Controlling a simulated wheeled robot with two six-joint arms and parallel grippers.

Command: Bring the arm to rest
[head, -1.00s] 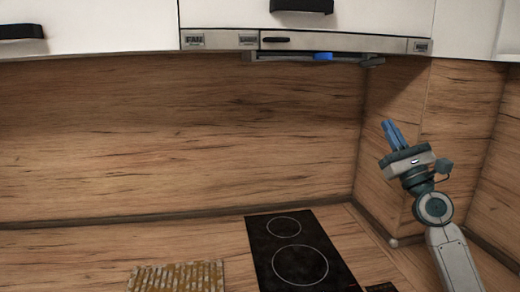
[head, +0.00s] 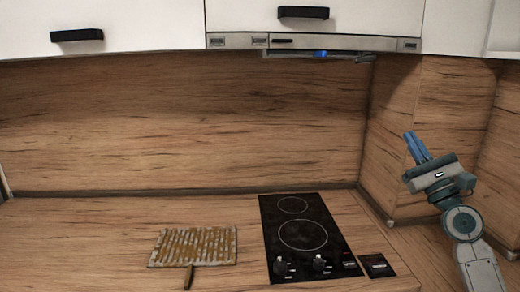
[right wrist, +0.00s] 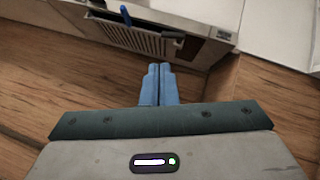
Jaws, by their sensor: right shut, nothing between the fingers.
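My right gripper (head: 416,146) is at the right of the head view, raised in front of the wood splashback, with its blue fingers pointing up. Its fingers are closed together with nothing between them. In the right wrist view the shut blue fingers (right wrist: 159,84) point toward the underside of the range hood (right wrist: 150,36). The fingers touch nothing that I can see. My left gripper is not in view.
A black cooktop (head: 300,235) with knobs lies on the wood counter (head: 90,240). A ribbed board with a handle (head: 195,246) lies left of it. The hood (head: 320,42) and white cabinets (head: 130,22) hang above. The counter's left side is clear.

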